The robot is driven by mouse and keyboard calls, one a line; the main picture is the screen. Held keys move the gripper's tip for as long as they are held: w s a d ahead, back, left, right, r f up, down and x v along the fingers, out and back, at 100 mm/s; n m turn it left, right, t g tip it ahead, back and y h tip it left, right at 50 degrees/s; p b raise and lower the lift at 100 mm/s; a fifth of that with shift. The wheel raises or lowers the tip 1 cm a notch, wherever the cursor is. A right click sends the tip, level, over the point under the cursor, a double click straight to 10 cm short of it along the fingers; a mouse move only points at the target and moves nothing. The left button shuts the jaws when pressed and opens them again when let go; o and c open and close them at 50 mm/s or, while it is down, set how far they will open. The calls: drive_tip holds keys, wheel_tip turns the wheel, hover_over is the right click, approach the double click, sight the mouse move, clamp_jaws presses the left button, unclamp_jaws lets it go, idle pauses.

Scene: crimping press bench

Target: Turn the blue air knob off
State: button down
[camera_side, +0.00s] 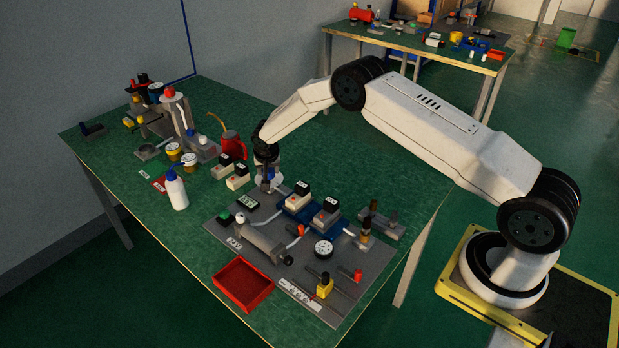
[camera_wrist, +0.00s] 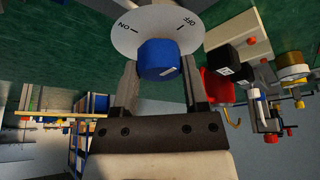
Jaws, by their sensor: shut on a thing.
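The blue air knob (camera_wrist: 158,58) sits in front of a pale round dial plate (camera_wrist: 134,32) marked ON at the left and OFF at the right. A small white mark shows on the knob's near face; which label it points to is unclear. My gripper (camera_wrist: 158,68) has one finger on each side of the knob and is shut on it. In the side view my gripper (camera_side: 266,158) reaches down to the pale dial (camera_side: 270,184) behind the grey press plate. The knob is mostly hidden by my gripper there.
Two white-and-black boxes (camera_side: 229,176) and a red can (camera_side: 232,146) stand left of the dial. Blue-based units (camera_side: 298,206) stand close at its right. A red tray (camera_side: 243,283) lies at the front. Bare green bench (camera_side: 345,160) is free at the right rear.

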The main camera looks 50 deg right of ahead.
drive_tip(key=shift+m, duration=0.5)
drive_tip(key=shift+c, duration=0.5)
unclamp_jaws()
drive_tip(key=shift+a+r, duration=0.1)
drive_tip(key=shift+r, duration=0.1)
drive_tip(key=v, duration=0.7)
drive_tip(key=shift+r, duration=0.15)
drive_tip(key=shift+a, duration=0.1)
